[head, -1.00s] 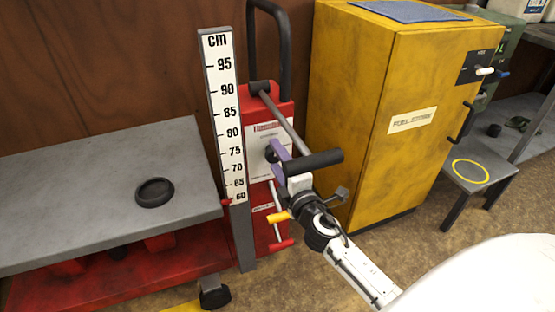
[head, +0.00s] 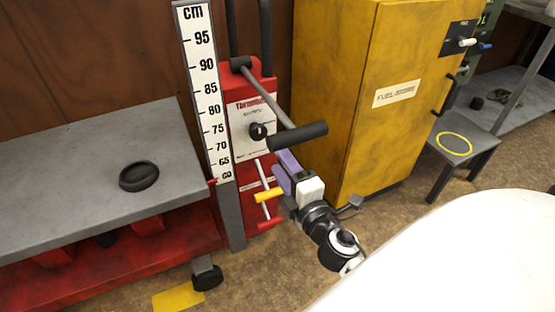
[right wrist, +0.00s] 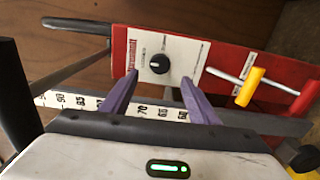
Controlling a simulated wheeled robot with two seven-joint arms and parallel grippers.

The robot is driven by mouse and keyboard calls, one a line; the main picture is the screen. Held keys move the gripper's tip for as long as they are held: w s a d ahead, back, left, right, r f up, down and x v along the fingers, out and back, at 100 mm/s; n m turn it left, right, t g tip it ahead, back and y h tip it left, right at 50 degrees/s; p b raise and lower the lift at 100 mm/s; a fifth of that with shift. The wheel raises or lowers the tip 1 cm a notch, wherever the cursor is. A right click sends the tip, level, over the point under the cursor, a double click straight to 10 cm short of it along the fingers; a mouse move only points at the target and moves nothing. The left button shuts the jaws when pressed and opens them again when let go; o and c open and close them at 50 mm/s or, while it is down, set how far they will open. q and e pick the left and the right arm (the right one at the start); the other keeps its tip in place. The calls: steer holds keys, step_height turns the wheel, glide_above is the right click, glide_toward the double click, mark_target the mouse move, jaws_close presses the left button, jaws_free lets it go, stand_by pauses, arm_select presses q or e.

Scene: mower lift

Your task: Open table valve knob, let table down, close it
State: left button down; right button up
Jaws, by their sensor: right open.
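The valve knob (head: 258,131) is a small black round knob with a white mark, on the white panel of the red lift unit (head: 262,90). It also shows in the right wrist view (right wrist: 160,63). The grey lift table (head: 80,160) is at the left, with its red pointer (head: 212,182) near the 60 cm end of the scale (head: 205,90). My right gripper (head: 283,165) is open and empty, with purple fingers, below and right of the knob. In the wrist view its fingertips point to either side of the knob, apart from it. My left gripper is out of view.
A black push handle (head: 298,135) sticks out just above my right gripper. A yellow-gripped lever (head: 270,195) is below the knob. A black round dish (head: 139,176) lies on the table. A yellow cabinet (head: 345,120) stands at the right.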

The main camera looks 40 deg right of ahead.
steer(key=s+a+f+m+g+y, duration=0.75)
steer(key=s+a+f+m, duration=0.65)
steer(key=s+a+f, duration=0.3)
arm_select(q)
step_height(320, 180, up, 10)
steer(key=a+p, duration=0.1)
steer(key=p, duration=1.5)
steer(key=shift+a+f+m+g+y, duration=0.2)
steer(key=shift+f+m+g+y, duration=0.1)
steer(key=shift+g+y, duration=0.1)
arm_select(e)
step_height(320, 180, up, 10)
steer(key=g, duration=0.1)
steer(key=shift+a+n+h, duration=0.2)
steer(key=shift+n+h, duration=0.1)
steer(key=shift+h, duration=0.15)
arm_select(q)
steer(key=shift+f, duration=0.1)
arm_select(e)
steer(key=shift+s+g, duration=0.1)
steer(key=shift+g, duration=0.15)
